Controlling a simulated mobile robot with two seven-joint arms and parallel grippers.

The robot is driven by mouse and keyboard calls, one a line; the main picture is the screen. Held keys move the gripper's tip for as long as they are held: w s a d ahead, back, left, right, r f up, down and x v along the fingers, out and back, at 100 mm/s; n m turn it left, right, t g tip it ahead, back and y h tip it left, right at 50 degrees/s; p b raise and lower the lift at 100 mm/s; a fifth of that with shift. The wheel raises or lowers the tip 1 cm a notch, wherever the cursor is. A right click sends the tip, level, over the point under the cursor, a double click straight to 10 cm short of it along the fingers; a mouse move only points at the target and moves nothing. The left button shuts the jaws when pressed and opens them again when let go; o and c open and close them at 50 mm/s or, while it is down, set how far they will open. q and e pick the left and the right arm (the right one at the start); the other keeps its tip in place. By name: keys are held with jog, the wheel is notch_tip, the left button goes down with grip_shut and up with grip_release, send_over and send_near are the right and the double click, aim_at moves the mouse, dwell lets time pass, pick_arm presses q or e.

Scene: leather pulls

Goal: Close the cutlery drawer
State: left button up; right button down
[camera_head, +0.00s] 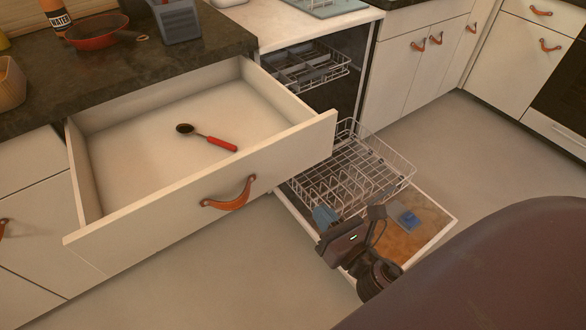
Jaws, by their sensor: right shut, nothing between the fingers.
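The cutlery drawer (285,168) stands pulled far out from under the dark counter. Its front is white with a brown leather pull (230,195). A spoon with a red handle (222,144) lies on the drawer floor, and the rest of the floor is bare. My right gripper (350,214) is shut and empty. In the picture it lies to the right of and below the drawer front, apart from it and over the open dishwasher. My left gripper is not in view.
The dishwasher right of the drawer is open, with its lower rack (345,170) out and its door (428,222) lowered. A red pan (92,32), a bottle (54,14) and a grey container (177,20) stand on the counter (75,82). Floor in front is clear.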

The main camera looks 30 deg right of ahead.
jog(key=n, duration=0.2)
jog(key=p, duration=0.2)
send_near(276, 165)
jog(key=w, duration=0.6)
jog(key=shift+w+f, duration=0.1)
jog(key=shift+w, duration=0.65)
jog(key=shift+w, duration=0.15)
